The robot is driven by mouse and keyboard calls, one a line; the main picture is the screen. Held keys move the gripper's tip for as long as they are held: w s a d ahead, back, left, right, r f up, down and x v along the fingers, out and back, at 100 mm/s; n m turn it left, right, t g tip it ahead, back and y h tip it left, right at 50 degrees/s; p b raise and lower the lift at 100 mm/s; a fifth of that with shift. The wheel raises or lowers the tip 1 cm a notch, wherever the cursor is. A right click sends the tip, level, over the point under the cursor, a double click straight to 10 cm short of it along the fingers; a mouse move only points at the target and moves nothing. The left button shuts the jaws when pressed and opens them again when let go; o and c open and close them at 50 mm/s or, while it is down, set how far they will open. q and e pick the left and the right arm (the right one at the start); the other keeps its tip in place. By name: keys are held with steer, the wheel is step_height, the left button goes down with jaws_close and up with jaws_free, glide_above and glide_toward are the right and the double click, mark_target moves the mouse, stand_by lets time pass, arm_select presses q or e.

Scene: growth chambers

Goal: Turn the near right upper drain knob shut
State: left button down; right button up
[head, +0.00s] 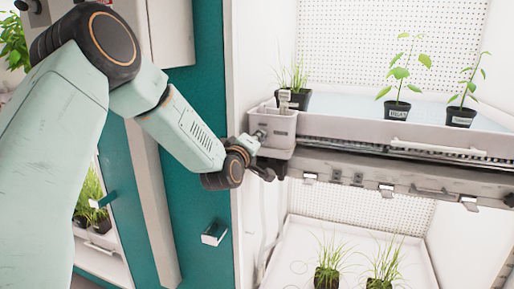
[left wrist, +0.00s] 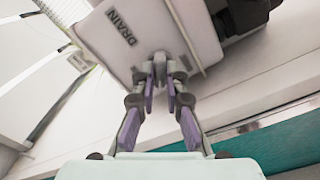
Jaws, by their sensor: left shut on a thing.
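The drain box (head: 274,129) is a pale grey housing at the left end of the upper tray in the head view. It fills the top of the left wrist view (left wrist: 165,35), tilted, with the word DRAIN on its face. The drain knob (left wrist: 160,66) is a small grey part at the box's lower edge, mostly hidden between the fingers. My left gripper (left wrist: 161,85) is shut on this knob. My right gripper is not in view.
The upper tray (head: 345,125) carries several potted plants. Below is a shelf edge with clips (head: 385,188), and a lower bay with grassy pots (head: 327,276). A teal door panel (head: 205,120) with a handle (head: 214,234) stands left of the box, close to my arm.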

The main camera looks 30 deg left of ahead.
arm_select(q)
steer(key=shift+a+n+b, duration=0.1)
steer(key=shift+n+b, duration=2.3)
steer(key=shift+n, duration=0.6)
steer(key=shift+r, duration=0.1)
steer(key=c, duration=1.5)
jaws_free()
steer(key=shift+o, duration=0.5)
steer(key=shift+w+f, duration=0.1)
steer(key=shift+f, duration=0.1)
steer(key=v, duration=1.2)
